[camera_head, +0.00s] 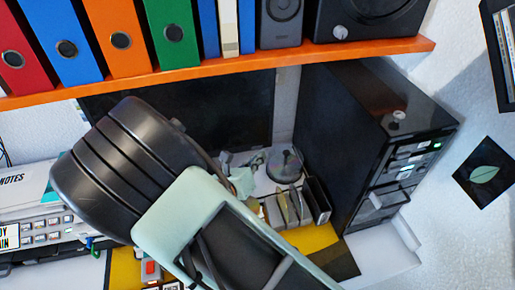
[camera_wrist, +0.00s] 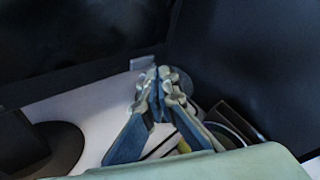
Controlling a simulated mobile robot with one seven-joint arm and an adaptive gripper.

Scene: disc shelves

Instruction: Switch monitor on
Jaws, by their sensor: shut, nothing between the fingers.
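The monitor (camera_head: 245,110) stands behind my arm under the orange shelf. Its screen is dark, and my arm covers its lower left. In the wrist view its dark lower right part (camera_wrist: 75,45) fills the upper left, with a small grey tab (camera_wrist: 142,62) at the bottom right corner. My gripper (camera_wrist: 159,84) is shut and empty, its fingertips just below that tab in the picture. I cannot tell whether they touch anything. In the head view my gripper (camera_head: 247,172) is small and partly hidden by my arm.
A black computer tower (camera_head: 345,140) stands close on the right. A desk organizer (camera_head: 310,205) and a round object (camera_head: 285,165) sit between it and my gripper. The monitor's dark foot (camera_wrist: 45,145) is at lower left. The orange shelf (camera_head: 235,65) with binders hangs above.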

